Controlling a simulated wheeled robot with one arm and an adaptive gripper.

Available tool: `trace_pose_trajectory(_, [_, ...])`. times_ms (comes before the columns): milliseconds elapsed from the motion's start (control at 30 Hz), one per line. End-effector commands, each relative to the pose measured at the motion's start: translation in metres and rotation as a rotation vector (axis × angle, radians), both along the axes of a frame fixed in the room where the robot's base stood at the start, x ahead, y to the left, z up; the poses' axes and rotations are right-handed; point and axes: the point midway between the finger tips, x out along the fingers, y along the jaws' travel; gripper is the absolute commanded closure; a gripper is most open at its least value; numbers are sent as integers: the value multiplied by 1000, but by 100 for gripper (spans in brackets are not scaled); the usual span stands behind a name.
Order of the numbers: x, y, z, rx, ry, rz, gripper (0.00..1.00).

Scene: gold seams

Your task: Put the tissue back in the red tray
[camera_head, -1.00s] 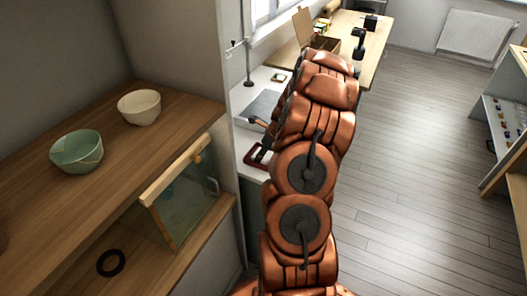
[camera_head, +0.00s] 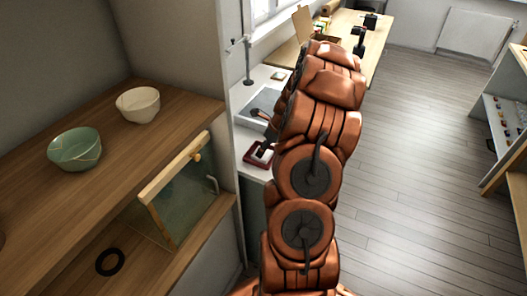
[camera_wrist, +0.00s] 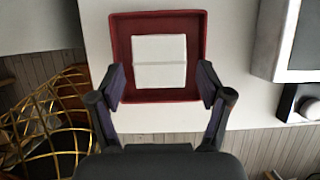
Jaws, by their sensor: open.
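The red tray (camera_wrist: 203,40) is a square, shallow tray on a white surface, near the top middle of the wrist view. A white, square, folded tissue (camera_wrist: 160,62) with a line across its middle shows within the tray's rim. My gripper (camera_wrist: 161,88) is open, with one finger at each side of the tray's near part and nothing clasped between them. Whether the fingers touch the tray cannot be told. In the head view the tray (camera_head: 250,155) is a small dark red frame on the white counter, partly hidden by my arm.
A gold wire basket (camera_wrist: 45,125) stands at the left of the wrist view. In the head view, a wooden shelf (camera_head: 120,160) holds a green bowl (camera_head: 75,149) and a cream bowl (camera_head: 138,105). Open floor lies right.

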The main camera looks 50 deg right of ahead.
Motion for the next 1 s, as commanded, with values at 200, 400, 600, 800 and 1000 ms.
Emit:
trace_pose_trajectory(200, [-13,-5,30,-2,-2,-1,22])
trace_pose_trajectory(400, [-25,-8,58,-1,1,0,22])
trace_pose_trajectory(600, [-33,-9,79,2,2,0,22])
trace_pose_trajectory(800, [-35,-10,86,2,2,0,22])
trace_pose_trajectory(1000, [-35,-10,86,1,1,1,22])
